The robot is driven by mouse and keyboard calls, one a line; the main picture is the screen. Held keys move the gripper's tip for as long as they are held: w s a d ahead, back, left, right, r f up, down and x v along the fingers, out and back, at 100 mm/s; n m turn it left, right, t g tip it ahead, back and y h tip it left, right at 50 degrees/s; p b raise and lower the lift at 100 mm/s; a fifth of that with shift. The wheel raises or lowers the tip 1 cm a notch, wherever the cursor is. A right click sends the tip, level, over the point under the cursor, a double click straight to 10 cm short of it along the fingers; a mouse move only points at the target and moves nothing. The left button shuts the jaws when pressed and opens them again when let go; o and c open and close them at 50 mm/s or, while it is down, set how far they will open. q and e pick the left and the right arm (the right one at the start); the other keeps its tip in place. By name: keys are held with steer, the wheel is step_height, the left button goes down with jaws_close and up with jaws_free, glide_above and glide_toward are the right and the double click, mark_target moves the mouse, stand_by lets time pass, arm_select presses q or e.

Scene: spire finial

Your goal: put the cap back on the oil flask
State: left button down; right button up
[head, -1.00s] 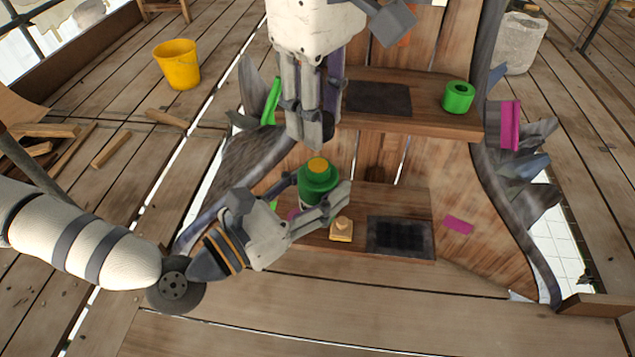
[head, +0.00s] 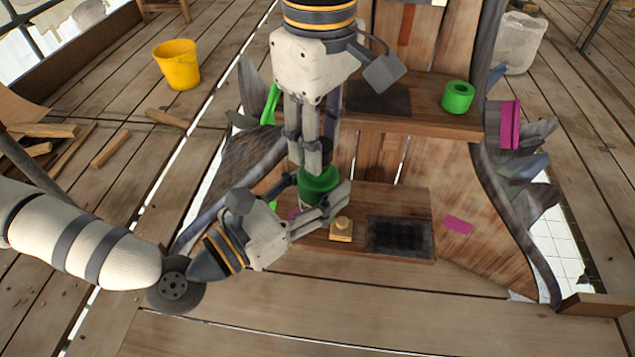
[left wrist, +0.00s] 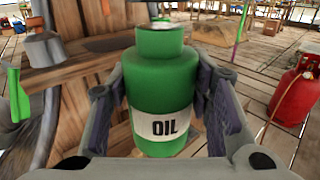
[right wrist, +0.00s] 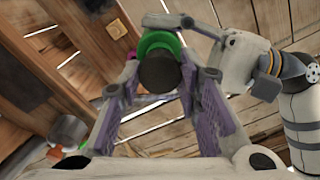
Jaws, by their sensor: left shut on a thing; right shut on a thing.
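The green oil flask (head: 318,186) is upright at the lower shelf, its white OIL label facing the left wrist camera (left wrist: 160,125). My left gripper (head: 322,192) is shut around its body from the side. My right gripper (head: 313,157) points down over the flask and is shut on the dark round cap (head: 327,146). In the right wrist view the cap (right wrist: 159,71) sits between the fingers, lined up roughly over the green flask and hiding its mouth. In the left wrist view the flask's neck is near the top edge.
A small wooden block with a knob (head: 341,231) and a dark mesh panel (head: 400,238) lie right of the flask. A yellow bucket (head: 178,65) stands on the floor, far left.

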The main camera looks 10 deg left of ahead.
mark_target(312, 188)
stand_by(0.6)
steer(key=shift+f, duration=0.85)
steer(key=shift+f, duration=0.55)
steer(key=m, duration=0.4)
steer(key=shift+m, duration=0.3)
steer(key=m, duration=0.3)
steer(key=shift+m, duration=0.4)
steer(key=m, duration=0.5)
steer(key=o, duration=0.7)
steer(key=shift+s+f, duration=0.1)
steer(key=shift+o, duration=0.2)
